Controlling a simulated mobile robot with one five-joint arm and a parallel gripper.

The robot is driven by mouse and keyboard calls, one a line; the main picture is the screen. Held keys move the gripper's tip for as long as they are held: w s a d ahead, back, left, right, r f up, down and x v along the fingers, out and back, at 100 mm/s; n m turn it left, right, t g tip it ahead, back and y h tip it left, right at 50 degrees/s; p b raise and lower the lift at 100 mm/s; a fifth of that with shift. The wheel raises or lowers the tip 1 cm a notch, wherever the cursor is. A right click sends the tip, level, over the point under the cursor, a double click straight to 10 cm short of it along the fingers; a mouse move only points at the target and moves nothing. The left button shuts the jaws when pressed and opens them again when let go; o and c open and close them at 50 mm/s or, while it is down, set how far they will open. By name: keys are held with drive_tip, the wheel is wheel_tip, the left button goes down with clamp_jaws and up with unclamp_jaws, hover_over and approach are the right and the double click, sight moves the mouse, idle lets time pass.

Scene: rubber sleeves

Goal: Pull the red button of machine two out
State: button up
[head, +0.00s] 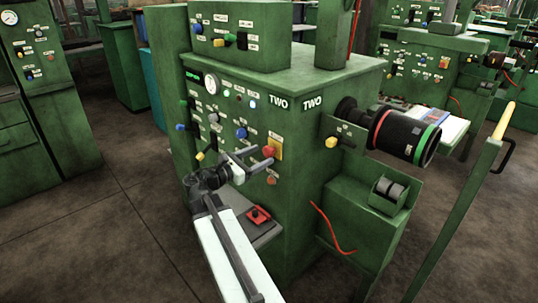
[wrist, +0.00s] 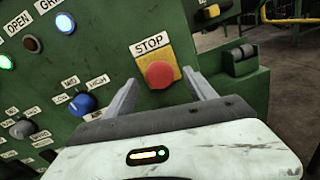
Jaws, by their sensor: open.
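The red button (head: 268,151) sits on a yellow plate on the front panel of the green machine marked TWO (head: 312,103). In the wrist view the red button (wrist: 160,74) is round, on a yellow plate under a STOP label (wrist: 152,42). My gripper (head: 256,155) is open, its two fingers pointing at the panel. In the wrist view my gripper (wrist: 162,88) has one finger to the left and one to the right of the button. The fingers look apart from the button. I cannot tell how far in the button is.
Below the arm a shelf (head: 262,233) holds a red item (head: 258,214). Around the button are a blue knob (wrist: 82,104), lights and other knobs. A black cylinder (head: 405,135) juts out at the machine's right side. Floor is clear at left.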

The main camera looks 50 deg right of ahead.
drive_tip(key=d, duration=0.4)
drive_tip(key=shift+s+d, duration=0.25)
clamp_jaws()
drive_tip(key=shift+a, duration=0.95)
unclamp_jaws()
approach(266, 153)
drive_tip(key=shift+s+d+r, duration=0.1)
drive_tip(key=shift+s+d, duration=0.05)
drive_tip(key=shift+d, duration=0.45)
